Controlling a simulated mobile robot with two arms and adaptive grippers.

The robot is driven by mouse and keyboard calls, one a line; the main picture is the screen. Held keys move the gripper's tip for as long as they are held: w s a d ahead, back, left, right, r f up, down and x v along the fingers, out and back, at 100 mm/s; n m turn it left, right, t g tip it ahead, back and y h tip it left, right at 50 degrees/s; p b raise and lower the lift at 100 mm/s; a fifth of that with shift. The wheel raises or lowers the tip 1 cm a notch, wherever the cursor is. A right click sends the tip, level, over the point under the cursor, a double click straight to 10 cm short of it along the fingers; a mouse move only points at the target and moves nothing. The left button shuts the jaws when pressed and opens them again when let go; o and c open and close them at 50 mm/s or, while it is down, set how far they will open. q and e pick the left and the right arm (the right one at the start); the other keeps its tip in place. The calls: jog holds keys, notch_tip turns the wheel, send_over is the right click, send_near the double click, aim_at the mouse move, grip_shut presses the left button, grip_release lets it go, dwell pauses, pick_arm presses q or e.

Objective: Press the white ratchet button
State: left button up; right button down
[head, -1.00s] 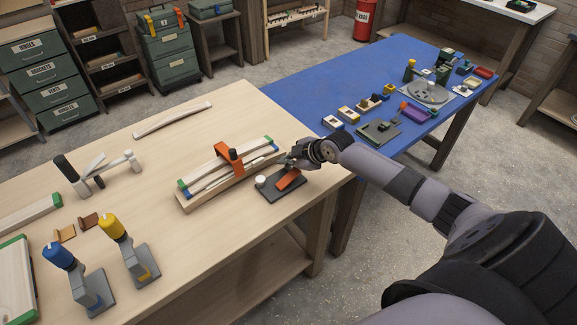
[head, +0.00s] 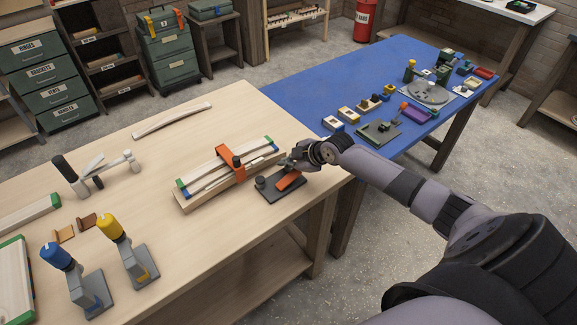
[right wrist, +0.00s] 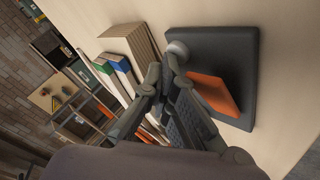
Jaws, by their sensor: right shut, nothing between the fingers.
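The ratchet button (head: 260,182) is a small round knob at the left corner of a dark base plate (head: 272,195). It looks dark in the head view and pale grey in the right wrist view (right wrist: 178,50). An orange lever piece (head: 289,181) lies on the same plate (right wrist: 243,60). My right gripper (head: 288,163) is shut and empty at the plate's back edge. In the right wrist view its fingertips (right wrist: 165,68) are close beside the button; whether they touch it I cannot tell. My left gripper is out of view.
Left of the plate, an orange clamp (head: 231,161) spans strips with green and blue ends on a wooden block (head: 190,205). Blue-topped (head: 57,256) and yellow-topped (head: 110,228) tools stand front left. A blue table (head: 300,88) with several parts lies behind.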

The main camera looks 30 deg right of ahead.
aim_at(287, 170)
jog(key=shift+s+a, duration=0.1)
jog(key=shift+r+p, duration=0.8)
jog(key=shift+r, duration=0.1)
notch_tip(287, 170, up, 5)
jog(key=p, duration=0.4)
jog(key=shift+a, duration=0.1)
dwell(0.7)
